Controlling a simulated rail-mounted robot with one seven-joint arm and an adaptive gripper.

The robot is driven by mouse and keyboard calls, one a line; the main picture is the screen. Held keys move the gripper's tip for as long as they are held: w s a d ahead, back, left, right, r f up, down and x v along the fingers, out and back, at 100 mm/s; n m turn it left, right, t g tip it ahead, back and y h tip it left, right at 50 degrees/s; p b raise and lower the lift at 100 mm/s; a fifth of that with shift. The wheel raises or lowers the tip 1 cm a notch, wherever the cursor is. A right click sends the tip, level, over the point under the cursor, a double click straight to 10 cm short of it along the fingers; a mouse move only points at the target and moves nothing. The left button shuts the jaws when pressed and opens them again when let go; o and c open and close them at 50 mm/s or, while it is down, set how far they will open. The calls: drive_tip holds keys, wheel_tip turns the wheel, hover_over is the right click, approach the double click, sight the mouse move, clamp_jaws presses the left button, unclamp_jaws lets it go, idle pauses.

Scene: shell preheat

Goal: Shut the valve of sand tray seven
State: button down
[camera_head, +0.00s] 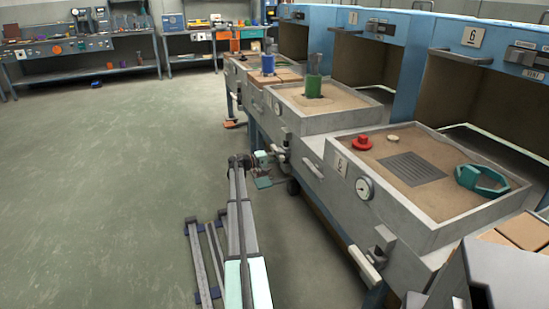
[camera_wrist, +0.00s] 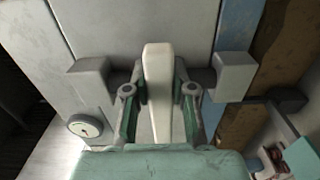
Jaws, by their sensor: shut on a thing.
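In the wrist view a cream valve lever (camera_wrist: 158,85) stands out between the two fingers of my gripper (camera_wrist: 159,105), which is shut on it. The lever lies against a grey tray front between two grey blocks. In the head view my gripper (camera_head: 264,160) is small, at the front of the sand tray (camera_head: 337,122) that holds a green cylinder (camera_head: 314,75). The lever there is mostly hidden by my gripper, and I cannot read that tray's number.
The nearer sand tray (camera_head: 432,235), under a hood plate reading 6 (camera_head: 473,36), has its own cream lever (camera_head: 366,264) and a gauge (camera_head: 364,187). The floor on the left is open.

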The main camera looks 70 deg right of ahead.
drive_tip(key=shift+d, duration=0.1)
drive_tip(key=c, duration=1)
unclamp_jaws()
drive_tip(key=shift+s, duration=0.1)
drive_tip(key=shift+o, duration=0.2)
drive_tip(key=v, duration=1.2)
